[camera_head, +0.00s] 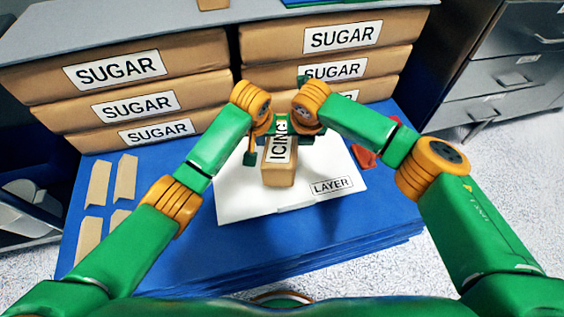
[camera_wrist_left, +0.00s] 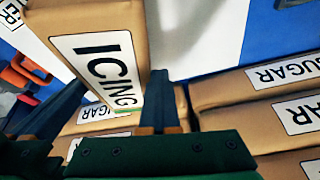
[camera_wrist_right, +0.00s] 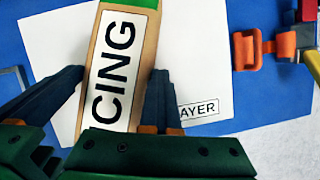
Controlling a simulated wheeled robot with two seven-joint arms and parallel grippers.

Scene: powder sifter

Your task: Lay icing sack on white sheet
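The icing sack (camera_head: 279,172) is a brown block with a white ICING label, in the middle of the head view over the white sheet (camera_head: 240,200) marked LAYER. My left gripper (camera_wrist_left: 115,85) has its fingers on both sides of the sack in the left wrist view. My right gripper (camera_wrist_right: 115,85) also has its fingers along both sides of the sack in the right wrist view. Both seem shut on the sack's far end. I cannot tell whether the sack's underside touches the sheet. The grippers hide part of its far end in the head view.
The sheet lies on a blue stack (camera_head: 370,215). Stacked SUGAR sacks (camera_head: 190,52) stand behind it on both sides. Tan strips (camera_head: 98,182) lie at the left. Red-orange objects (camera_head: 362,157) lie right of the sheet. The sheet's front part is clear.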

